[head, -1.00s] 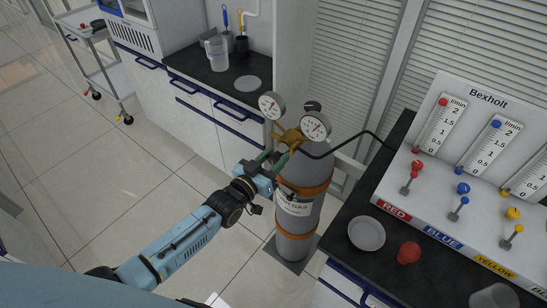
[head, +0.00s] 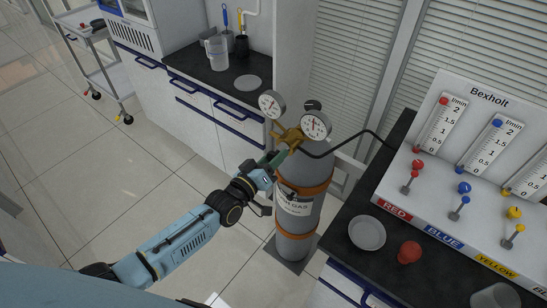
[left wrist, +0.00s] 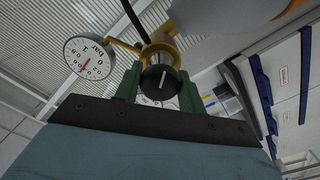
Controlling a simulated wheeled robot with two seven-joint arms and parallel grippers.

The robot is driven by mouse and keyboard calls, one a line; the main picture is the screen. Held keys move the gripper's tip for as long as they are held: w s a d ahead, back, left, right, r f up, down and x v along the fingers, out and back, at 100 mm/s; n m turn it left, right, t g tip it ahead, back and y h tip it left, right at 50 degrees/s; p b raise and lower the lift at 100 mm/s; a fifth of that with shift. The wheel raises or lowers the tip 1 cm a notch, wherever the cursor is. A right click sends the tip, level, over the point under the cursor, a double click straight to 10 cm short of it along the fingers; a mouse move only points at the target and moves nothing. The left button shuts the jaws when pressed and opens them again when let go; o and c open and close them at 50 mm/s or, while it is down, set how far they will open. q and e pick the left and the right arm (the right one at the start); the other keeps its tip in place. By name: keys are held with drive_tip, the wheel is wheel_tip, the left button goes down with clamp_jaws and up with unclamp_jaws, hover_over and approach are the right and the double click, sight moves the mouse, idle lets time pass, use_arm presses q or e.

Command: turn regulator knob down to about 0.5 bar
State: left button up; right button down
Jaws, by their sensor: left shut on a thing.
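The brass regulator (head: 288,138) sits on top of the grey gas cylinder (head: 297,215) with orange bands. It carries two round white gauges, a left one (head: 271,104) and a right one (head: 316,125). My left gripper (head: 279,158) is at the front of the regulator. In the left wrist view, its green fingers are shut on the black regulator knob (left wrist: 160,79), one on each side; the knob has a white mark line. One gauge (left wrist: 89,58), marked bar with a red needle, shows there; I cannot read its exact value. My right gripper is out of view.
A black hose (head: 350,141) runs from the regulator to the right. The Bexholt flow panel (head: 440,190) stands on the right bench, with a white dish (head: 367,233) and a red object (head: 409,252) nearby.

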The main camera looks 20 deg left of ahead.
use_arm(q)
drive_tip(key=o, duration=0.9)
drive_tip(key=v, duration=1.3)
drive_tip(key=shift+s, duration=0.25)
